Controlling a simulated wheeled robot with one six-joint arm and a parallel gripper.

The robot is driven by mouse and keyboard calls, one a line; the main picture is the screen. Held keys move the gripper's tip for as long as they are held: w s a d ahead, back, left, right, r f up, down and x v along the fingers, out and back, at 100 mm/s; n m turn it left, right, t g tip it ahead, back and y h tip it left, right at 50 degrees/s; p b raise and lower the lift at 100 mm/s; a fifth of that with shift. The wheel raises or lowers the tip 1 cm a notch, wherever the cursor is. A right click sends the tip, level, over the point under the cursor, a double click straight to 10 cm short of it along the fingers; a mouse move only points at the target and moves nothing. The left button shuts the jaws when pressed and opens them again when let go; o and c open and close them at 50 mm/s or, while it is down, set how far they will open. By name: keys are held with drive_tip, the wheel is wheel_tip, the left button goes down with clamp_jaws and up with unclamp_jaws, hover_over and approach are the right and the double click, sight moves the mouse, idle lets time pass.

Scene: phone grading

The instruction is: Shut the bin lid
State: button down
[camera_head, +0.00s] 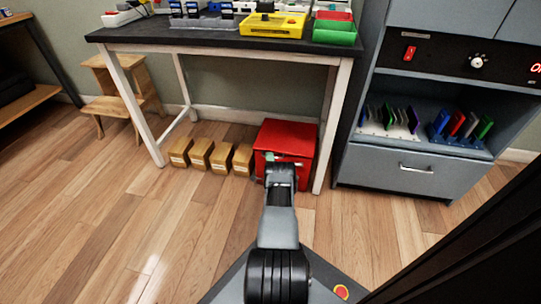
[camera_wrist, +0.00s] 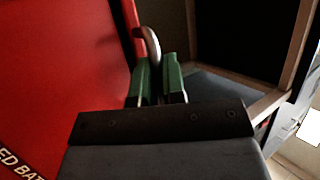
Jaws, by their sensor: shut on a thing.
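The red bin (camera_head: 307,165) stands on the floor under the right end of the workbench. Its red lid (camera_head: 288,134) looks down or nearly down in the head view; I cannot tell whether a gap remains. My gripper (camera_head: 271,157) is at the bin's upper front edge, partly hidden by my own arm. In the wrist view, the green fingers of my gripper (camera_wrist: 158,78) are closed on a curved metal handle (camera_wrist: 152,42) beside a red edge. A broad red panel of the bin (camera_wrist: 60,70) with partly cut-off white lettering fills the left side.
Several small cardboard boxes (camera_head: 200,153) stand in a row left of the bin. The workbench (camera_head: 220,39) is above, its white leg (camera_head: 333,125) close to the bin's right. A grey cabinet (camera_head: 400,175) stands further right. Wooden floor is open in front and left.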

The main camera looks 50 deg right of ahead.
drive_tip(key=shift+s+d+f, duration=0.2)
drive_tip(key=shift+d+f, duration=0.05)
drive_tip(key=shift+f, duration=0.25)
drive_tip(key=c, duration=1.4)
unclamp_jaws()
drive_tip(key=shift+f, duration=0.1)
drive_tip(key=shift+o, duration=0.9)
drive_tip(key=shift+w+a, duration=0.1)
drive_tip(key=p+v, duration=0.3)
drive_tip(key=v, duration=1)
drive_tip(key=shift+s+f, duration=0.25)
drive_tip(key=shift+s, duration=0.05)
